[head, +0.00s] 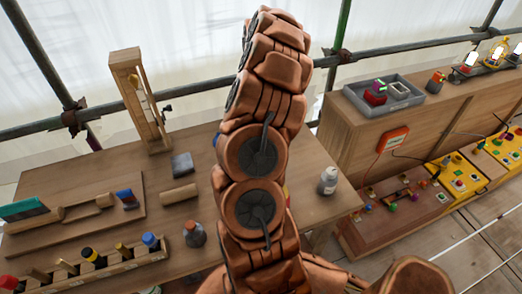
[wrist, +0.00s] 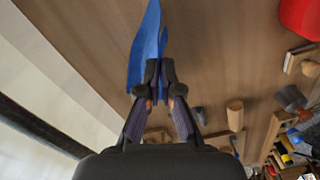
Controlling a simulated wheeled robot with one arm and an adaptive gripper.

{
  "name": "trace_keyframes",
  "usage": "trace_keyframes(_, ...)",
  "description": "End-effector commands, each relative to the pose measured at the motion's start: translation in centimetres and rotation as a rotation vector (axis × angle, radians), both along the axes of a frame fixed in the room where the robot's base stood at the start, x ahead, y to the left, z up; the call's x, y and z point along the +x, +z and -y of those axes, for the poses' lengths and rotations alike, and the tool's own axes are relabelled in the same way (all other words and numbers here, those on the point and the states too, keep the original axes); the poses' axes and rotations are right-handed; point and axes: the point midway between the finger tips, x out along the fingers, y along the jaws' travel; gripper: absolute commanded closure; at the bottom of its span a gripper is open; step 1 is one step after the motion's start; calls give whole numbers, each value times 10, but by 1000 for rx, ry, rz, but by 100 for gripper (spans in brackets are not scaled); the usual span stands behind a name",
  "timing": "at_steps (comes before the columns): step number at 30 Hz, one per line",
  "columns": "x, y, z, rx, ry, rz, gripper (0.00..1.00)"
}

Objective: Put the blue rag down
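The blue rag (wrist: 146,45) shows in the wrist view as a narrow, folded blue shape at the fingertips, extending towards the top edge. My gripper (wrist: 158,85) is closed on its near end, with a finger on each side. The wooden worktop (wrist: 215,60) lies beyond the rag; I cannot tell whether the rag touches it. In the head view my arm hides the gripper and nearly all of the rag.
The workbench (head: 300,212) carries a white bottle (head: 328,181), a wooden cylinder (head: 179,195), a grey block (head: 182,165), an upright wooden frame (head: 140,100) and a bottle rack (head: 100,272). A red rounded object (wrist: 300,16) is at the wrist view's top right.

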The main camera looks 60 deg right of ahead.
Motion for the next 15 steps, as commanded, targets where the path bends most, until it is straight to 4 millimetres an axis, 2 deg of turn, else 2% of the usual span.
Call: trace_keyframes(15,-64,-55,4,3,-1,-2,100)
